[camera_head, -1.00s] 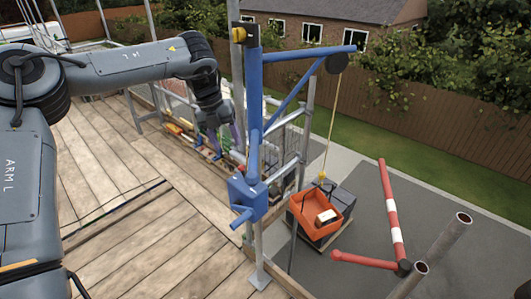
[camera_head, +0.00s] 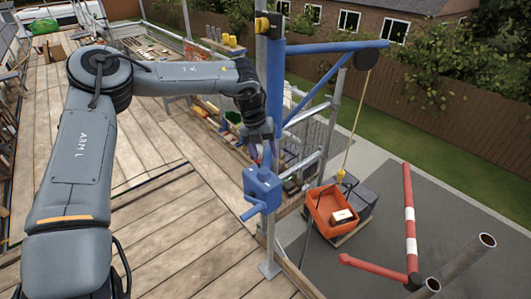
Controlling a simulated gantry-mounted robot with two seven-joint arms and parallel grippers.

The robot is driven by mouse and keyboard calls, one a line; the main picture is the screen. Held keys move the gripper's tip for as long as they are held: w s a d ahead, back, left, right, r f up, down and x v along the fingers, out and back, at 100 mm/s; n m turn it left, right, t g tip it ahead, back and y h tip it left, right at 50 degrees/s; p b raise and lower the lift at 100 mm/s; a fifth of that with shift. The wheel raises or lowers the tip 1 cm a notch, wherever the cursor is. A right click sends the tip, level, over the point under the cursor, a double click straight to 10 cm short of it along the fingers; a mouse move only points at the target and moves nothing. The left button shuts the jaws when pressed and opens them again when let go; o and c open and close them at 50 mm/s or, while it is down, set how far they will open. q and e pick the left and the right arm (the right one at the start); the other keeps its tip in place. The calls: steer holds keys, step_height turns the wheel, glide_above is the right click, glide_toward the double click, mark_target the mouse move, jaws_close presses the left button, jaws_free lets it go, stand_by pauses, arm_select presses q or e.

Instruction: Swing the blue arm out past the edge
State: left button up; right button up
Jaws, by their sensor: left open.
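The blue arm (camera_head: 335,47) of a hoist runs from the top of a blue post (camera_head: 276,85) to the right, above the ground beyond the deck's edge. A dark pulley (camera_head: 366,58) hangs at its outer end. A rope drops from it to an orange tub (camera_head: 330,208) holding a pale item. A blue winch box with a crank (camera_head: 262,188) sits low on the upright. My left gripper (camera_head: 264,156) is open, pointing down at the lower blue post, just above the winch box. Whether it touches the post I cannot tell. My right gripper is out of view.
The plank deck (camera_head: 170,225) is clear in front. Scaffold rails (camera_head: 305,140) stand behind the post. A red and white barrier (camera_head: 409,215) and grey pipe ends (camera_head: 465,258) are at right. Dark stacked blocks (camera_head: 362,200) stand below beside the tub.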

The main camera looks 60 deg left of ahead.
arm_select(q)
steer(key=shift+x, duration=0.9)
jaws_close()
